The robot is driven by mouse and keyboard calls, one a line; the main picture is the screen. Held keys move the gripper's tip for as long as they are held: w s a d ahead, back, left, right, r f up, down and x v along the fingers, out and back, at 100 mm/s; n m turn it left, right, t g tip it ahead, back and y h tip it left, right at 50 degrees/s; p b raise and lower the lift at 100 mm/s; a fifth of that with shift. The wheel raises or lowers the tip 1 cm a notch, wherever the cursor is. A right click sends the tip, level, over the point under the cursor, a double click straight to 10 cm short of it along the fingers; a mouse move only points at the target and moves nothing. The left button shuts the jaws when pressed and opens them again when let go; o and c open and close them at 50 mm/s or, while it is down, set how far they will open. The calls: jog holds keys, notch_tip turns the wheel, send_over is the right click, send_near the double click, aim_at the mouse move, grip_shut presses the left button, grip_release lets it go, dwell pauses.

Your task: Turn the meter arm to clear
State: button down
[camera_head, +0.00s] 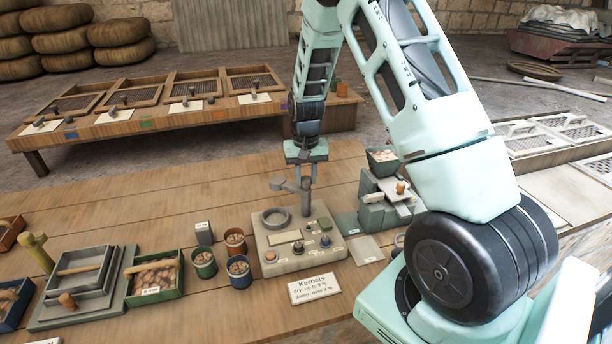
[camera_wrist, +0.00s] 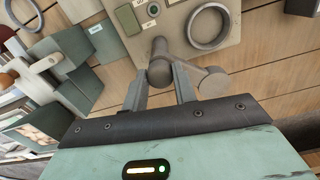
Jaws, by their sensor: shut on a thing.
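The meter (camera_head: 262,240) is a beige box on the wooden table, with a round ring, knobs and small labels on top. Its grey meter arm (camera_head: 291,186) sits on an upright post and points left, ending in a round piece. In the wrist view the meter arm (camera_wrist: 213,82) reaches right from its hub, outside the ring's edge. My gripper (camera_head: 306,167) comes down from above onto the post top. In the wrist view my gripper (camera_wrist: 163,78) has one finger on each side of the hub and is shut on it. The inner contact is partly hidden.
A green-grey device (camera_head: 375,212) with a bowl stands close right of the meter. Pots of kernels (camera_head: 238,268) and a green crate (camera_head: 155,277) stand to the left. A "Kernels" card (camera_head: 314,288) lies in front. The table behind the meter is clear.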

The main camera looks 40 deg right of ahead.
jog(key=m, duration=0.4)
jog(key=shift+r+m+p, duration=0.1)
jog(key=shift+m+p, duration=0.2)
jog(key=shift+p, duration=0.1)
jog(key=m+p, duration=0.1)
jog(key=m, duration=0.3)
jog(key=shift+m, duration=0.3)
jog(key=c, duration=1.1)
grip_release()
notch_tip(320, 180, up, 17)
jog(key=shift+r+b, duration=0.15)
jog(key=shift+b, duration=0.7)
